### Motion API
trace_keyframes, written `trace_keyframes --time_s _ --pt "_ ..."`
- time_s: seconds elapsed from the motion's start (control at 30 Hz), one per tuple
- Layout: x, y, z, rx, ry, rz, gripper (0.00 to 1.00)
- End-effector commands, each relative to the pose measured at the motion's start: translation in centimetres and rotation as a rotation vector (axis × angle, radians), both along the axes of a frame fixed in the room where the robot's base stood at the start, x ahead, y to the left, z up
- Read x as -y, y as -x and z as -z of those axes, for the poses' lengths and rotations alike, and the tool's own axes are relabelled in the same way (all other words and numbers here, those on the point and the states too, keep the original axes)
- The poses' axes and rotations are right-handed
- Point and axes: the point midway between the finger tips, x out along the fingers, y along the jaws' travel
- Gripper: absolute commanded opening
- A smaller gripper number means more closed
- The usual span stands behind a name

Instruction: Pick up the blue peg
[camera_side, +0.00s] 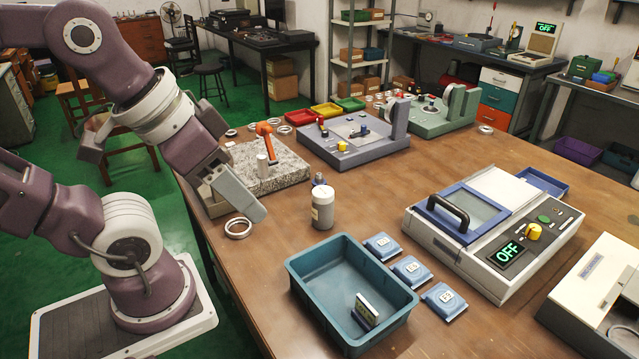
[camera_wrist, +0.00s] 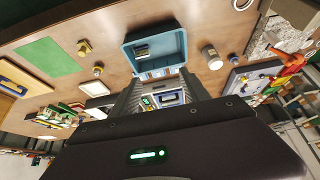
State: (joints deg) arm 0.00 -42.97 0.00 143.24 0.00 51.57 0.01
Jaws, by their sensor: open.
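A small dark blue upright piece (camera_side: 319,180), possibly the blue peg, stands on the table just behind a white lidded jar (camera_side: 323,208) in the side view. It is too small to identify surely. A small bluish piece also shows beside the jar in the wrist view (camera_wrist: 233,60). My gripper (camera_side: 246,208) is above the table's left part, left of the jar and apart from it. In the wrist view my gripper (camera_wrist: 160,88) is open, with its two dark fingers spread and nothing seen held between them.
A teal tray (camera_side: 318,312) holding a small labelled block stands in front of the jar. Several blue labelled packets (camera_side: 411,268) lie right of it. A metal ring (camera_side: 238,228) lies below my gripper. A stone slab (camera_side: 285,180) and grey fixture (camera_side: 350,152) stand behind.

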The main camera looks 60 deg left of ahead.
Motion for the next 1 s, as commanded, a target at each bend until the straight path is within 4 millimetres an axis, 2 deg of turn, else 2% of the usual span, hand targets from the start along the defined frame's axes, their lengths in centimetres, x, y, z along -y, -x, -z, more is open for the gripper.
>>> trace_keyframes --time_s 0.03,0.07,0.1,0.33,0.4,0.47,0.57,0.6,0.67,0.7,0.77,0.8,0.87,0.9,1.0 --pt "0.0 0.0 0.0 0.000 0.000 0.000 0.60" --pt "0.0 0.0 0.0 0.000 0.000 0.000 0.66" --pt "0.0 0.0 0.0 0.000 0.000 0.000 0.67" --pt "0.0 0.0 0.0 0.000 0.000 0.000 0.67" --pt "-0.1 -0.6 -0.3 -0.002 0.004 -0.010 0.67" --pt "-0.5 -2.4 -0.9 -0.011 0.015 -0.041 0.67" --pt "-2.5 -8.8 -2.1 -0.030 0.047 -0.144 0.67" --pt "-3.9 -12.1 -2.2 -0.035 0.061 -0.196 0.67" --pt "-6.6 -16.9 -1.5 -0.043 0.075 -0.278 0.67" --pt "-8.7 -19.9 -0.7 -0.047 0.083 -0.333 0.67" --pt "-12.3 -24.2 1.5 -0.054 0.089 -0.415 0.67" --pt "-15.0 -26.7 3.3 -0.058 0.088 -0.470 0.67" --pt "-19.2 -29.8 6.8 -0.066 0.086 -0.547 0.67" --pt "-22.0 -31.4 9.5 -0.071 0.080 -0.597 0.67" --pt "-28.2 -33.8 16.1 -0.081 0.065 -0.698 0.67"
